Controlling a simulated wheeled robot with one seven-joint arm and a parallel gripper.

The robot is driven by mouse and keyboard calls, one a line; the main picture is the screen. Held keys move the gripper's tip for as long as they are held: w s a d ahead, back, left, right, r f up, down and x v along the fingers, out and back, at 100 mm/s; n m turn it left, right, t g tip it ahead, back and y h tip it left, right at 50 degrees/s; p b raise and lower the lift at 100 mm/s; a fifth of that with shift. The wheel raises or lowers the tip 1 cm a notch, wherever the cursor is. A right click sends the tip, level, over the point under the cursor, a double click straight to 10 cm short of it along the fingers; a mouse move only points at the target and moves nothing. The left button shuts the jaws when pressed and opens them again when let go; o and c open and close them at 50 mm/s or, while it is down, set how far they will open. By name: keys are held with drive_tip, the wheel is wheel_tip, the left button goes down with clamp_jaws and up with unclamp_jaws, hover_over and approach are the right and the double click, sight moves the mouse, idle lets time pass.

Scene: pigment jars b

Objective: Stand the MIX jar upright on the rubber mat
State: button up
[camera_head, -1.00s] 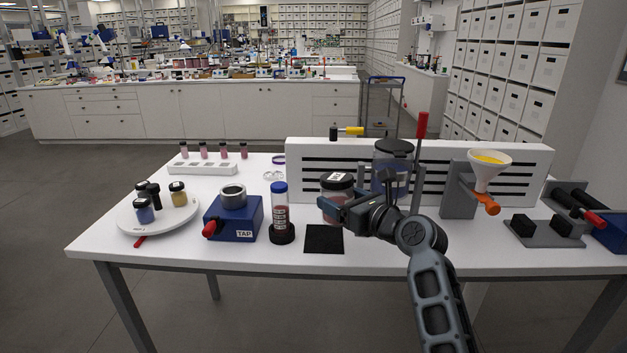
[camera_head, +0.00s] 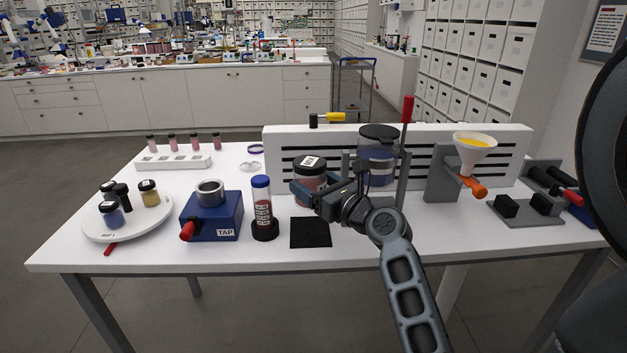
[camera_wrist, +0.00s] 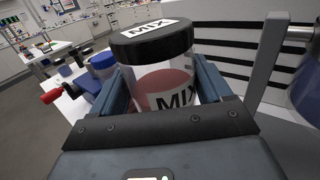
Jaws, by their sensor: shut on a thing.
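The MIX jar (camera_head: 311,178) is clear with a black lid, a white label and reddish powder inside. My gripper (camera_head: 307,194) is shut on its sides. In the wrist view the jar (camera_wrist: 166,80) stands between the two fingers, close to upright, with MIX labels on its lid and side. Its base is hidden by the gripper, so I cannot tell whether it clears the table. The rubber mat (camera_head: 311,233) is a bare black square, in front of and below the jar in the head view.
A capped tube in a black base (camera_head: 263,210) and the blue TAP device (camera_head: 212,214) stand left of the mat. Behind and right are a slotted white panel (camera_head: 490,150), a large dark-lidded jar (camera_head: 378,152) and a red-tipped post (camera_head: 404,150). A funnel stand (camera_head: 443,172) is further right.

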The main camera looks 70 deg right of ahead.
drive_tip(key=shift+f+b, duration=2.25)
drive_tip(key=shift+f, duration=1.55)
drive_tip(key=shift+f+b, duration=0.35)
drive_tip(key=shift+f, duration=0.2)
drive_tip(key=o, duration=1.3)
drive_tip(key=shift+b+v, duration=0.55)
drive_tip(key=shift+v, duration=3.4)
